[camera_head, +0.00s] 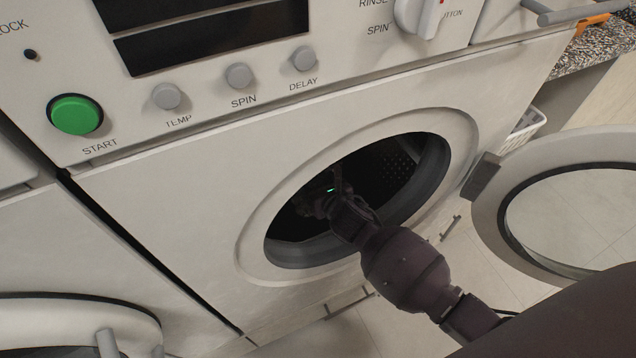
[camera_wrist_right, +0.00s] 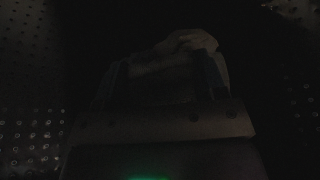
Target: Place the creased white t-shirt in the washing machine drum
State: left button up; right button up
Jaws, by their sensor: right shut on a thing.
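The washing machine (camera_head: 170,215) has its round door opening in the middle of the head view. The dark drum (camera_head: 395,165) shows inside it, with a perforated wall. My right arm reaches through the opening, and my right gripper (camera_head: 338,180) is inside the drum, dim in the head view. In the right wrist view, the gripper (camera_wrist_right: 170,85) is shut on a pale, bunched cloth (camera_wrist_right: 190,42), which appears to be the white t-shirt. The cloth is very dark there, so its creases cannot be made out. My left gripper is not in view.
The open washer door (camera_head: 500,205) swings out to the right of the opening. The green start button (camera_head: 75,115) and several knobs are on the panel above. A white basket (camera_head: 527,128) stands behind the door. Another round door (camera_head: 60,325) shows at lower left.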

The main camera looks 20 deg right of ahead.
jog(key=shift+f, duration=0.1)
jog(key=o, duration=0.9)
jog(key=shift+o, duration=0.5)
